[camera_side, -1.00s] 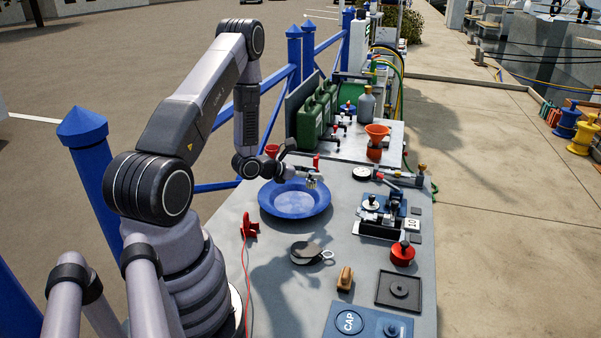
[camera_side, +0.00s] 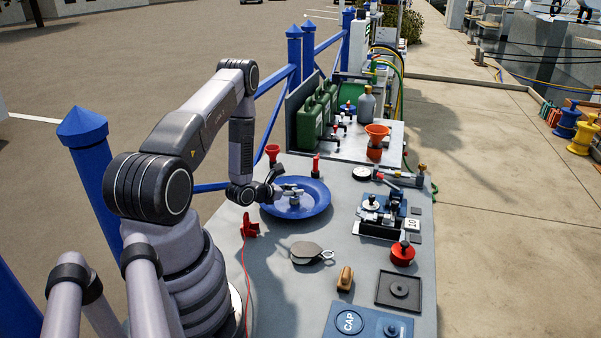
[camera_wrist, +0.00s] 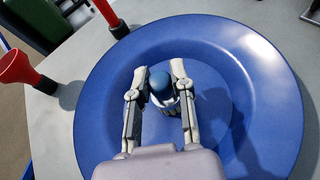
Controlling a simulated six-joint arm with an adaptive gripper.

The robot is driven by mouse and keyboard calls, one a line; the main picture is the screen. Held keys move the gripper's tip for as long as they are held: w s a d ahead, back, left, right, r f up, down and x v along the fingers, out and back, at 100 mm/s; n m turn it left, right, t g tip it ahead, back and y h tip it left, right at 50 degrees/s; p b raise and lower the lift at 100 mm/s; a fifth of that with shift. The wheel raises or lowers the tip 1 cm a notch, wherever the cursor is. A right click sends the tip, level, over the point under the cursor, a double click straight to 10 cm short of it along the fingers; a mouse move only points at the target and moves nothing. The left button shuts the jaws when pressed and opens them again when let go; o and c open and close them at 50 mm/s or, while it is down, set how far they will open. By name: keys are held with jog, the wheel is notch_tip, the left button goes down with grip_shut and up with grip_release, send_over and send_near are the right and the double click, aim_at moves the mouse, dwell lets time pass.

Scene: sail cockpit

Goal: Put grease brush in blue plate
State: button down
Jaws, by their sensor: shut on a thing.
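The blue plate (camera_side: 318,209) lies on the grey table and fills most of the wrist view (camera_wrist: 265,75). The brush shows a rounded blue end and a pale body, seen end-on and upright between the fingers.
A red funnel (camera_side: 273,151) and a red upright piece (camera_side: 316,166) stand just behind the plate. A grey pulley block (camera_side: 308,253) lies in front. A red clamp (camera_side: 249,228) sits at the left table edge. A blue-based mechanism (camera_side: 385,214) stands to the right.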

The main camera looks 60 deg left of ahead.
jog(key=shift+f, duration=0.15)
jog(key=c, duration=1)
grip_release()
